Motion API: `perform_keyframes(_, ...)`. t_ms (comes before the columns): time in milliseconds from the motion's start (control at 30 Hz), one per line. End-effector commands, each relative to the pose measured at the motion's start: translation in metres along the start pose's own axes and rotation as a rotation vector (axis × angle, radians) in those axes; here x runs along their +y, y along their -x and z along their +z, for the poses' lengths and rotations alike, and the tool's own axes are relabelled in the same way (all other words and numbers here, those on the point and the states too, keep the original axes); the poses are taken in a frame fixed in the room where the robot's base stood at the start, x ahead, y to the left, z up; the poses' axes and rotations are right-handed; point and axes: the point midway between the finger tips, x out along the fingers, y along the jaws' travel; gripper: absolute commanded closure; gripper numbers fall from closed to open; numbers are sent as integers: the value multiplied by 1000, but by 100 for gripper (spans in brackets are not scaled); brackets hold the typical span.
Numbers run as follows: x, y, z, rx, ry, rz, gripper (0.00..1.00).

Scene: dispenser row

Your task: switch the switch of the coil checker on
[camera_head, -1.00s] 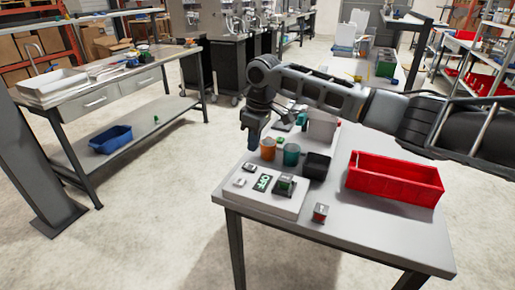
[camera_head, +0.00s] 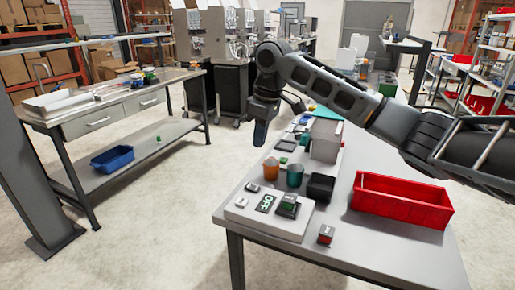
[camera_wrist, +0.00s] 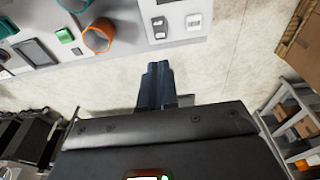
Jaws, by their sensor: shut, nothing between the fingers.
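The coil checker appears as a low white panel (camera_head: 262,226) on the front left corner of the grey table. It carries a dark sign reading OFF (camera_head: 266,203), a green-topped block on a dark base (camera_head: 289,205), and small switch-like parts (camera_head: 253,187) at its left. My gripper (camera_head: 261,138) is shut and empty, fingers pointing down, apart from the panel. In the wrist view its fingers (camera_wrist: 157,82) show against the floor.
An orange cup (camera_head: 272,169), a teal cup (camera_head: 295,175) and a black box (camera_head: 321,187) stand behind the panel. A red bin (camera_head: 400,205) is at the right. A small red-and-dark block (camera_head: 326,235) sits near the front edge. Open floor lies left of the table.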

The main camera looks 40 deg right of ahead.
Motion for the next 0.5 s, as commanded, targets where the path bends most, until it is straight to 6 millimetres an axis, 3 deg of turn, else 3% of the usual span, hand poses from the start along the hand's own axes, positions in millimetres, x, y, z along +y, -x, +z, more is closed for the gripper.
perform_keyframes(100,-3,-10,5,78,2,-8,100)
perform_keyframes(500,0,-2,12,182,-4,3,100)
